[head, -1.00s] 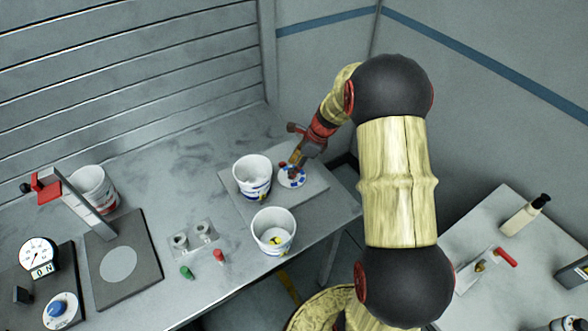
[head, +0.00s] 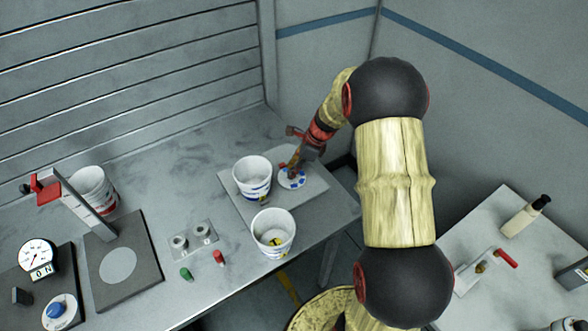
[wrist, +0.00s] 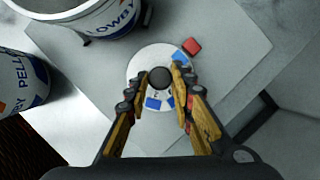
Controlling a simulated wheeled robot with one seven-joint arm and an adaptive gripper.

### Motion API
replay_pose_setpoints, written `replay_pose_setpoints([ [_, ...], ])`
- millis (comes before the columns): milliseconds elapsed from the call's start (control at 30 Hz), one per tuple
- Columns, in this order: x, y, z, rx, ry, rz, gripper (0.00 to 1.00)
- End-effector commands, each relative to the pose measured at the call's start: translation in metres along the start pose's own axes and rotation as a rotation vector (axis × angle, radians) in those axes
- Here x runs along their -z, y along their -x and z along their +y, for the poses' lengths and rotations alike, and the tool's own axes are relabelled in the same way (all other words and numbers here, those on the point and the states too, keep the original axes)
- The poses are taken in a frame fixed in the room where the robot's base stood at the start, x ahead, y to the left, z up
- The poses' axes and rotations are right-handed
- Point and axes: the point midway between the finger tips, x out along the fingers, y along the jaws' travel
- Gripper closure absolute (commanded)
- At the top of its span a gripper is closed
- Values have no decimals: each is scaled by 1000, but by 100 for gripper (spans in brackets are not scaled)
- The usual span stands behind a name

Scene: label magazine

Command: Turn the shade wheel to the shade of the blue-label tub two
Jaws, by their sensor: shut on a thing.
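The shade wheel (wrist: 136,66) is a white disc with blue patches and a dark round knob (wrist: 160,77) at its centre. It lies on a grey plate beside the blue-label tub (head: 252,180). My gripper (wrist: 159,74) is shut on the knob from above, one finger at each side. A red block (wrist: 191,46) sits at the wheel's rim, near a blue patch. In the head view the wheel (head: 299,183) is partly hidden by my gripper (head: 292,168). The blue-label tub also shows at the wrist view's upper left (wrist: 80,24); its lettering is only partly visible.
A tub with a yellow mark (head: 273,235) stands close in front of the plate (head: 235,204). Small green (head: 187,273) and red (head: 219,257) pieces lie left of it. A gauge (head: 37,253), a blue knob (head: 57,309) and another tub (head: 94,189) are farther left.

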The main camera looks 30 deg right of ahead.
Motion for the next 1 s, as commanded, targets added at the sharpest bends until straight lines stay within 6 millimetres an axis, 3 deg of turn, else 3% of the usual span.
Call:
replay_pose_setpoints([
  [167, 0, 0, 0, 1, 0, 0, 100],
  [567, 0, 1, -2, -27, 66, 0, 100],
  [1000, -2, 1, -5, -165, 399, 0, 100],
])
